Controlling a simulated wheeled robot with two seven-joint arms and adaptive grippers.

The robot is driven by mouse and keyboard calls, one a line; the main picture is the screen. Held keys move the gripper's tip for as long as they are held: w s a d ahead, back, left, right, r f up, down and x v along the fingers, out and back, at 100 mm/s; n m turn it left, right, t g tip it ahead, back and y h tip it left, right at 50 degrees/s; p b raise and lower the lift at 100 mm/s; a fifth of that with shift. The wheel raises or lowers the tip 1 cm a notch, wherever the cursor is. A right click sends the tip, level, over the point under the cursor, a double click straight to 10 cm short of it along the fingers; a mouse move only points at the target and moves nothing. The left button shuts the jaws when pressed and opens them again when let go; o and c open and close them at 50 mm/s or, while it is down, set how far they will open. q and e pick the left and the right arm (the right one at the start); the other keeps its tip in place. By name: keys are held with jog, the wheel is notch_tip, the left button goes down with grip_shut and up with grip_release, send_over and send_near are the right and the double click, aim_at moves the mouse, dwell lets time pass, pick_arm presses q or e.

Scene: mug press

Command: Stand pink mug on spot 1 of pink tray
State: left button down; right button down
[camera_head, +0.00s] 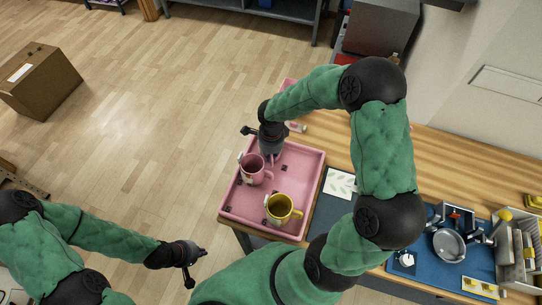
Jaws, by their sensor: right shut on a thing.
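The pink mug (252,169) is upright at the left part of the pink tray (307,158); I cannot tell whether its base touches the tray. My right gripper (268,156) reaches down from above at the mug's upper right side and is shut on it; its fingertips are partly hidden. Small dark marks show on the tray floor, too small to read as spot numbers. My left gripper (196,268) is open and empty, away from the tray, over the floor at the lower left.
A yellow mug (279,208) stands on the tray, in front of the pink mug. A patterned white card (340,183) lies right of the tray. A pan (449,246) and a rack (515,262) stand at the far right. A cardboard box (40,82) is on the floor.

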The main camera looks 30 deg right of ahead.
jog(key=shift+f, duration=0.1)
jog(key=shift+f, duration=0.1)
jog(key=c, duration=1.6)
grip_release()
jog(key=shift+r, duration=0.3)
notch_tip(320, 180, up, 12)
jog(key=p, duration=0.2)
jog(key=shift+f+p, duration=0.15)
jog(key=shift+p, duration=0.15)
